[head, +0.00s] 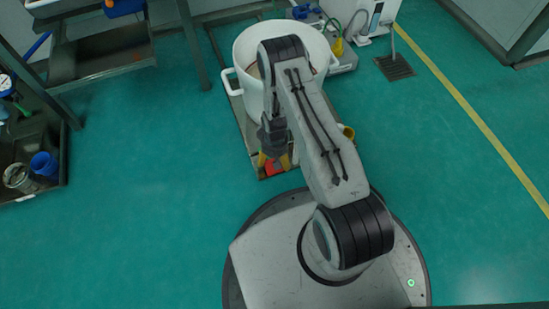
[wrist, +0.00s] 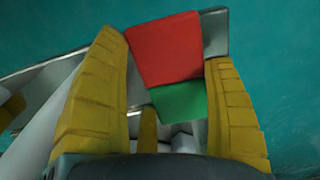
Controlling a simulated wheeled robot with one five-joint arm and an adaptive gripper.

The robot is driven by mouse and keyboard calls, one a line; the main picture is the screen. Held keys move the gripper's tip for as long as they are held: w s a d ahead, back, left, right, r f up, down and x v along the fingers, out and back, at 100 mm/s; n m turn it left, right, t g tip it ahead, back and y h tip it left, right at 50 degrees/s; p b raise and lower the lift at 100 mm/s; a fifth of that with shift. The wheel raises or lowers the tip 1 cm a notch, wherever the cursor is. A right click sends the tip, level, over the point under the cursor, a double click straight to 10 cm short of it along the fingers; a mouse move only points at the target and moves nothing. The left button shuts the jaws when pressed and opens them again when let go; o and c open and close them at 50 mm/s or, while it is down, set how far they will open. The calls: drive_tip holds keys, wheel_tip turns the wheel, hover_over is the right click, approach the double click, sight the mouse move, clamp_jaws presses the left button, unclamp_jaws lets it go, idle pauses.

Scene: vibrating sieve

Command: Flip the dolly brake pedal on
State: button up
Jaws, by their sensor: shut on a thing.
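The dolly brake pedal (head: 270,168) has a red plate (wrist: 166,48) and a green part (wrist: 181,102) in the wrist view. It sits at the dolly's near end. The dolly (head: 237,108) is a low metal frame under a white pot (head: 243,72). My gripper (head: 273,159) is at the pedal, pointing down. In the wrist view its yellow fingers (wrist: 167,55) flank the pedal and are shut on it, one at each side. My arm hides part of the pot and dolly in the head view.
A metal bench with a blue cup (head: 43,163) stands at the left. A dark floor drain (head: 395,67) and a yellow floor line (head: 470,108) lie at the right. A white machine (head: 366,18) stands behind. Open green floor lies on both sides.

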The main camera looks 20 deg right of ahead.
drive_tip(key=shift+s+f+t+p, duration=0.15)
drive_tip(key=shift+t+p, duration=0.15)
drive_tip(key=shift+t, duration=0.35)
drive_tip(key=shift+s+f+t+p, duration=0.15)
drive_tip(key=shift+t+p, duration=0.1)
drive_tip(key=shift+t, duration=0.4)
drive_tip(key=shift+r, duration=0.1)
drive_tip(key=o, duration=1.1)
drive_tip(key=shift+w, duration=0.1)
drive_tip(key=shift+v, duration=6.05)
drive_tip(key=shift+a, duration=0.1)
